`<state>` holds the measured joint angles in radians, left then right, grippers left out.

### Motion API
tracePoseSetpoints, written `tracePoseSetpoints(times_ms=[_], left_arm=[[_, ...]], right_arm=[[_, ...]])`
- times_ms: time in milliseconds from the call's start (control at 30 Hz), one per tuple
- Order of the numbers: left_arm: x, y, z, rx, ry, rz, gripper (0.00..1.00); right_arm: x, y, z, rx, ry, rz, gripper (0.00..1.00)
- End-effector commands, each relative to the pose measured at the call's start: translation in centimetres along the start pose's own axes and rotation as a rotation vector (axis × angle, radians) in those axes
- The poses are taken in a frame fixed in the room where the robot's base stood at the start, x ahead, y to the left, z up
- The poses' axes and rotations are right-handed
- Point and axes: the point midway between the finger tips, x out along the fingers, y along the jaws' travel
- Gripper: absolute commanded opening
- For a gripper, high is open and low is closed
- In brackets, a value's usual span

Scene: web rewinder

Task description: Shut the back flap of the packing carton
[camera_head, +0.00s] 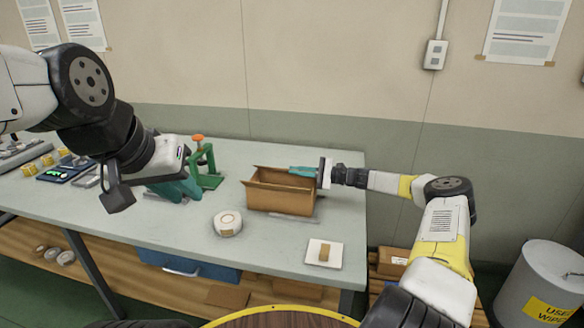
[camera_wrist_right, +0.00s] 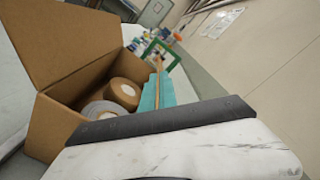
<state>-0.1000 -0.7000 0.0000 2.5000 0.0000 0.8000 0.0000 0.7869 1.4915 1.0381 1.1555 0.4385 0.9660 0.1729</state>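The packing carton (camera_head: 282,198) is a brown box standing on the table with its top open. It also shows in the right wrist view (camera_wrist_right: 50,128), with tape rolls (camera_wrist_right: 124,94) inside and a tall flap (camera_wrist_right: 70,40) standing up on the left. My left gripper (camera_head: 176,190) is well left of the carton, fingers apart and empty.
A green stand with an orange knob (camera_head: 205,165) is beside my left gripper. A white roll (camera_head: 228,222) and a white pad with a brown piece (camera_head: 324,253) lie in front of the carton. The table's right edge is close to the carton. A wall is behind.

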Motion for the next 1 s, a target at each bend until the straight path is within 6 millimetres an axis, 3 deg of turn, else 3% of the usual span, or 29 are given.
tracePoseSetpoints(times_ms=[700, 833, 1000], left_arm=[[0.0, 0.0, 0.0, 0.0, 0.0, 0.0, 0.25], [0.0, 0.0, 0.0, 0.0, 0.0, 0.0, 0.25], [0.0, 0.0, 0.0, 0.0, 0.0, 0.0, 0.25]], right_arm=[[0.02, 0.67, -0.02, -0.125, -0.001, 0.0, 0.0], [0.03, 0.66, -0.02, -0.124, -0.001, 0.0, 0.25], [0.03, 0.7, -0.03, -0.124, -0.001, 0.001, 0.25]])
